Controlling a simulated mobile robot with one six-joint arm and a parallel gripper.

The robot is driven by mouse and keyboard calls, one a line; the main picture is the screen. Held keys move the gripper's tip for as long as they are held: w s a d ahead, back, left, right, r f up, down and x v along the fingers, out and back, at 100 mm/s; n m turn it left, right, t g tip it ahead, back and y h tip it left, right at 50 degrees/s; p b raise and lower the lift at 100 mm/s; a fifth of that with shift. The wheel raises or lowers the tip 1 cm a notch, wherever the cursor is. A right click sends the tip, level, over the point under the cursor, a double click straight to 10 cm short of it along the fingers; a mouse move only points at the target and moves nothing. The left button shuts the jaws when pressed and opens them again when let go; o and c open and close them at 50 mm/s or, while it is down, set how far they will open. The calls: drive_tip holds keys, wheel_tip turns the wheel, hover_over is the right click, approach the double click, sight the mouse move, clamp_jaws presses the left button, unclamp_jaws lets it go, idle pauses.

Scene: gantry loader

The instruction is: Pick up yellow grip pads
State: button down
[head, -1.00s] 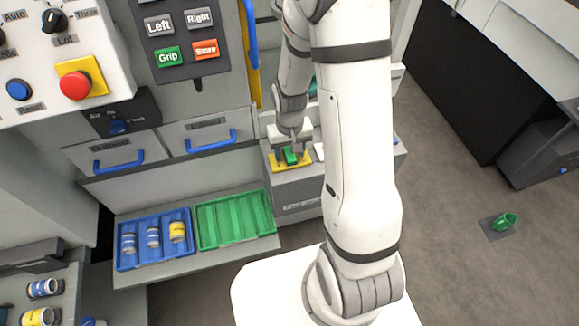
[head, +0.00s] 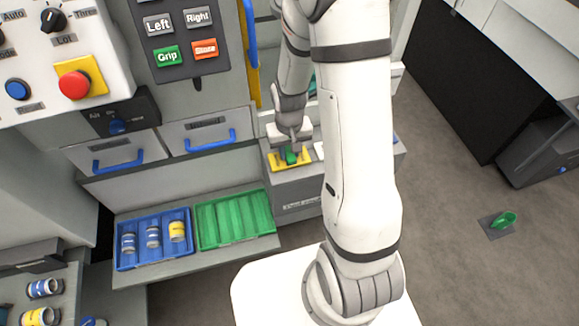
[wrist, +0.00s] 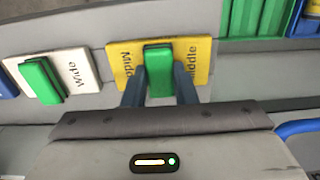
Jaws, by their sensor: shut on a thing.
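The yellow grip pads, a yellow plate marked "Middle" (wrist: 198,52) with a green block (wrist: 158,70) on it, show at the top centre of the wrist view. In the head view the yellow plate (head: 277,163) is on the grey bench, partly covered by my gripper (head: 291,150). In the wrist view my gripper (wrist: 160,92) is shut on the green block, one finger at each side of it. The fingertips are over the yellow plate. I cannot tell whether the plate is clear of its seat.
A white plate marked "Wide" (wrist: 83,68) with a green block lies to the left in the wrist view. A blue tray (head: 125,262) with several cans and an empty green tray (head: 236,218) stand left of the bench. Blue drawer handles (head: 210,142) stick out nearby.

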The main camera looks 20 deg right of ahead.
drive_tip(key=shift+r, duration=0.1)
wheel_tip(320, 180, up, 28)
drive_tip(key=b, duration=0.2)
idle(0.7)
wheel_tip(320, 180, up, 19)
drive_tip(key=p, duration=1.1)
idle(0.9)
drive_tip(key=shift+f, duration=0.2)
